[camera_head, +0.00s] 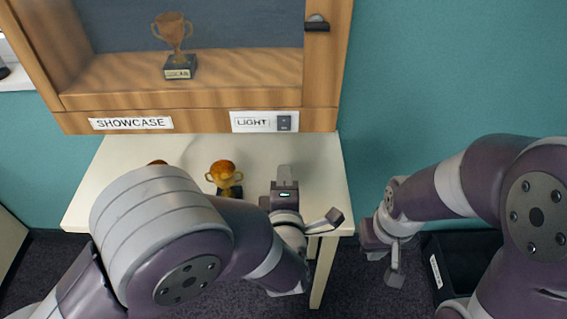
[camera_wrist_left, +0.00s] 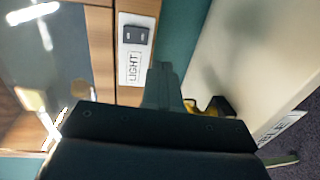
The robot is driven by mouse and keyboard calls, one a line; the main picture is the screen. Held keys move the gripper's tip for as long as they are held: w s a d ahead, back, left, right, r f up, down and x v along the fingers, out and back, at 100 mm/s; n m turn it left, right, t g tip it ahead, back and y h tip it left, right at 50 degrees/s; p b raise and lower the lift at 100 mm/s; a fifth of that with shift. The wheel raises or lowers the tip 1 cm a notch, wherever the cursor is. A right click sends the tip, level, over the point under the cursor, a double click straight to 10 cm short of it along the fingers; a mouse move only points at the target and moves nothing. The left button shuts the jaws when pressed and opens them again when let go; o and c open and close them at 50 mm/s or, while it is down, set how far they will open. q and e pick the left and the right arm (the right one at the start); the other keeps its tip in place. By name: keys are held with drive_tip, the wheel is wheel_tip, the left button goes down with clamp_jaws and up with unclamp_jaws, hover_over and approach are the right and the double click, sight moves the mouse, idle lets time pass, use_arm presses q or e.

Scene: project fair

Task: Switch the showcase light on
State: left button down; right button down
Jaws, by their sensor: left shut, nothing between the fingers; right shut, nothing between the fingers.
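The wooden showcase (camera_head: 200,117) stands at the back, with a trophy (camera_head: 173,42) inside. Its front carries a white LIGHT label plate (camera_head: 252,121) with a small dark switch (camera_head: 284,122) at the right end. The switch also shows in the left wrist view (camera_wrist_left: 135,35). My left gripper (camera_head: 284,172) is shut and empty, just below the switch in the head view and apart from it. Its fingers (camera_wrist_left: 162,85) point toward the label plate in the wrist view. My right gripper (camera_head: 394,272) is shut and empty, low on the right.
A pale table (camera_head: 325,165) stands below the showcase. A golden trophy (camera_head: 223,175) is on it, left of my left gripper; another is mostly hidden by my arm. A dark handle (camera_head: 317,24) sits on the showcase frame. A black bin (camera_head: 465,262) is at the right.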

use_arm(q)
drive_tip(key=s, duration=0.4)
drive_tip(key=shift+s+f, duration=0.1)
drive_tip(key=shift+s, duration=0.1)
use_arm(e)
drive_tip(key=shift+s+f, duration=0.15)
drive_tip(key=shift+s, duration=0.1)
use_arm(q)
drive_tip(key=shift+s, duration=0.1)
use_arm(e)
drive_tip(key=shift+s, duration=0.1)
